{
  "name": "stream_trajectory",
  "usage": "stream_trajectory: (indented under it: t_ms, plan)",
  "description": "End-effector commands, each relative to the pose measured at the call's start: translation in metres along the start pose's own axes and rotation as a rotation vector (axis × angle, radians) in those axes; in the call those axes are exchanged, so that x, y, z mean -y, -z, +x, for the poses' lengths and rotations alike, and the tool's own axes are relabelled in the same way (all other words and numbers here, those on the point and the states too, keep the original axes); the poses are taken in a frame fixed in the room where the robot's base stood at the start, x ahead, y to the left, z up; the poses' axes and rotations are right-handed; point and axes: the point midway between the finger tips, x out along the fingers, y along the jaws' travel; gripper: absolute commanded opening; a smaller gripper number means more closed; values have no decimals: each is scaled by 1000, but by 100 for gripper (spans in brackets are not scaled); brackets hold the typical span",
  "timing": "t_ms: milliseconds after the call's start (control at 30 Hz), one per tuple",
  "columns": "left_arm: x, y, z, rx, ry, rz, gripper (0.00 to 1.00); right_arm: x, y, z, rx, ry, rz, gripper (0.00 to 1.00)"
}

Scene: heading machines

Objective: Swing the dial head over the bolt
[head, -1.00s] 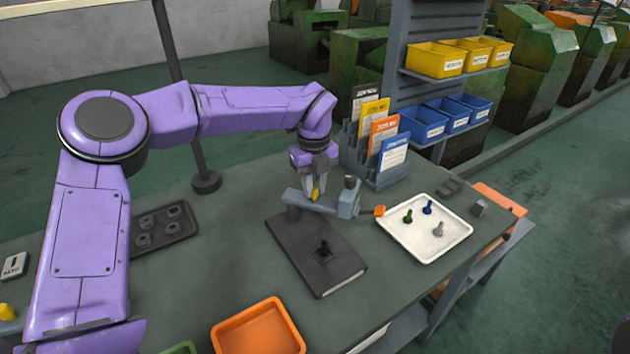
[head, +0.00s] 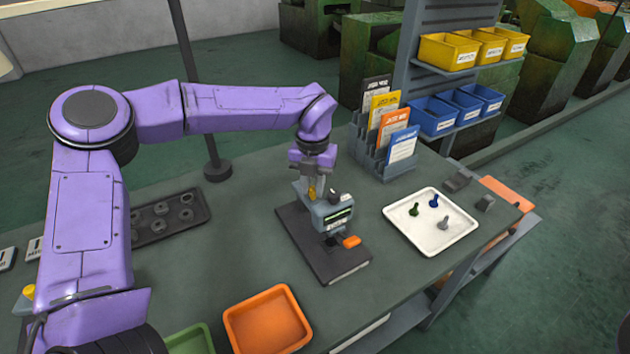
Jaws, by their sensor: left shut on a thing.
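The dark bolt (head: 333,241) on the plate shows only in part, just below the head's front. I cannot tell whether the head is exactly centred over it. My right gripper is not in view.
A white tray (head: 400,232) with several small bolts stands to the right. An orange bin (head: 267,322) and a green bin (head: 190,342) are at the front. A card rack (head: 368,160) stands behind. A dark tray with rings (head: 170,233) lies left.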

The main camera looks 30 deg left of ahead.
Motion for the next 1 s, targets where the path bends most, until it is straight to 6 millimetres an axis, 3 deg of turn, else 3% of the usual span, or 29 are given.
stream_trajectory:
  t_ms: [500,533,600,867,1000]
  plan:
    - [-1,3,4,-10,-3,18,0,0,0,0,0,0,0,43]
    - [-1,3,4,-10,-3,18,32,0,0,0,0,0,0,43]
    - [-1,2,4,-9,-2,17,48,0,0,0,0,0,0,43]
    - [-1,1,1,-4,-1,17,48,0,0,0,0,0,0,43]
    - [0,0,-14,1,0,17,48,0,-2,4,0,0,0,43]
